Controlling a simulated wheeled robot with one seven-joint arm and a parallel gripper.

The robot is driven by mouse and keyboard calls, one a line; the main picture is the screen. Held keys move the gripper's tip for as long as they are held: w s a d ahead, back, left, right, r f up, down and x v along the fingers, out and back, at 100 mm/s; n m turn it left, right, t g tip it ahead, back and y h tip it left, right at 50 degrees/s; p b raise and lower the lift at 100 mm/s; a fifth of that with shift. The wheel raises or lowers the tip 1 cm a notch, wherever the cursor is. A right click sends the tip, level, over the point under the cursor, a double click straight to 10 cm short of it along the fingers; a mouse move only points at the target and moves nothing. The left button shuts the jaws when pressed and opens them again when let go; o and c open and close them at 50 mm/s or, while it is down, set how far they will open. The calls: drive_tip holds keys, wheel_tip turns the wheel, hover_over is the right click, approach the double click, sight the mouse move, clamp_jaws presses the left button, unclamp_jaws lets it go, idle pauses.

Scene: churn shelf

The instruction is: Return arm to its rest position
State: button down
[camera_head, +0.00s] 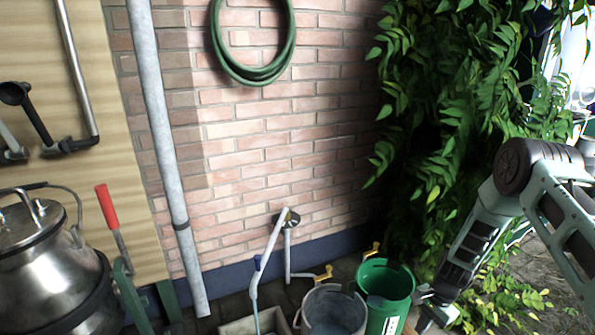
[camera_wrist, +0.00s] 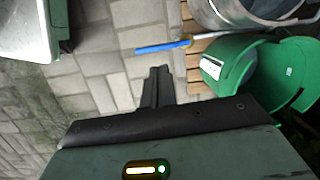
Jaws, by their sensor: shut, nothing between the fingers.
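My arm comes in from the right in the head view and bends down. My gripper (camera_head: 426,308) is a dark shape low in that view, just right of the green bucket (camera_head: 386,290). In the wrist view my gripper (camera_wrist: 157,86) shows its dark fingers closed together, with nothing between them, above the paving. The green bucket (camera_wrist: 285,75) is to their right in that view. I cannot tell from the head view whether the gripper touches the bucket.
A grey metal bucket (camera_head: 333,310) stands left of the green one. A blue-handled tool (camera_wrist: 163,46) lies near wooden slats (camera_wrist: 200,70). Leafy climbing plants (camera_head: 455,110) hang behind my arm. A steel churn (camera_head: 45,265) stands far left. Grey paving (camera_wrist: 105,65) is open left of my fingers.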

drive_tip(key=s+a+r+n, duration=0.3)
drive_tip(key=a+r+n, duration=0.2)
drive_tip(key=a+r, duration=0.65)
drive_tip(key=s+a+r+n, duration=0.2)
drive_tip(key=a+r+n, duration=0.3)
drive_tip(key=a+r, duration=0.65)
drive_tip(key=s+a+r+n+h, duration=0.1)
drive_tip(key=s+r+n, duration=0.6)
drive_tip(key=s, duration=0.5)
drive_tip(key=s+a+r+n+h, duration=0.1)
drive_tip(key=s+r+n, duration=0.3)
drive_tip(key=s+r, duration=0.7)
wheel_tip(320, 180, up, 20)
drive_tip(key=p, duration=2.2)
drive_tip(key=shift+s+r+t, duration=0.15)
drive_tip(key=shift+t, duration=0.25)
